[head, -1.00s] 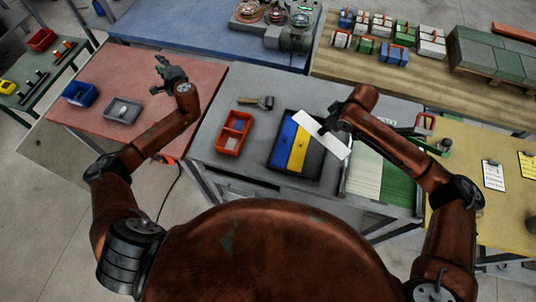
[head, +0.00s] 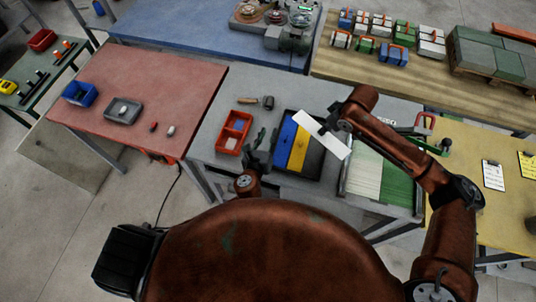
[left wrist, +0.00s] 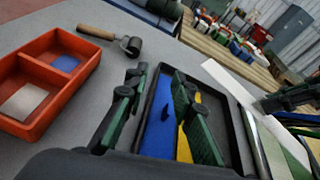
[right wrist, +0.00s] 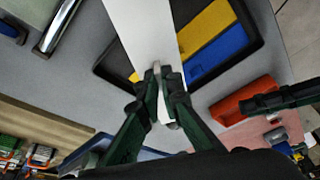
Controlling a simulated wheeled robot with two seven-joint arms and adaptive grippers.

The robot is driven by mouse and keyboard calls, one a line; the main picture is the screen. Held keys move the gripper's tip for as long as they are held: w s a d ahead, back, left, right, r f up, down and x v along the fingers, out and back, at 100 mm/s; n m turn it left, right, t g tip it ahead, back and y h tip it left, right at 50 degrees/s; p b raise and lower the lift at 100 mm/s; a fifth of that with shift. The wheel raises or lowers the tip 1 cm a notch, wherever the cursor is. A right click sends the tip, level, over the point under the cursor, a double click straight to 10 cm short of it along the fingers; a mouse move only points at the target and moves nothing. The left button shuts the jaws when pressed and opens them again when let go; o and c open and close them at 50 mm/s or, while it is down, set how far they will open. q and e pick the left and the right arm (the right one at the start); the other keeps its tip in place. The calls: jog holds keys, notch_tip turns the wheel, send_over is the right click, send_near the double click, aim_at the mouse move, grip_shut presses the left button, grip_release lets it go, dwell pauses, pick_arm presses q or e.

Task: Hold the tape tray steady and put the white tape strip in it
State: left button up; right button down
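The black tape tray (head: 313,178) lies on the grey bench with a blue strip (head: 284,140) and a yellow strip (head: 299,148) side by side in it. Its right part looks dark and bare. My right gripper (right wrist: 163,82) is shut on one end of the white tape strip (head: 322,138), which is held over the tray, slanting across its far right part. My left gripper (head: 263,143) is at the tray's left edge. In the left wrist view its fingers (left wrist: 158,108) are apart, with the tray's near left part between and beyond them; whether they touch it I cannot tell.
A red two-compartment bin (head: 234,131) stands just left of the tray, with a roller (head: 266,101) behind it. A tray of white and green sheets (head: 384,186) lies to the right under my right arm. A red-topped table (head: 150,90) is at the left.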

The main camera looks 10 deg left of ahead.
pick_arm(q)
jog(key=s+f+m, duration=0.1)
jog(key=s+f, duration=0.1)
jog(key=s+d+f+m+g, duration=0.1)
jog(key=s+f, duration=0.2)
jog(key=shift+s+d+f+m, duration=0.15)
jog(key=shift+d+f+m, duration=0.05)
jog(key=shift+f+m, duration=0.1)
jog(key=x, duration=1.1)
jog(key=shift+w+d+f, duration=0.1)
jog(key=shift+w+f, duration=0.15)
jog(key=shift+f, duration=0.1)
jog(key=shift+c, duration=0.7)
grip_shut()
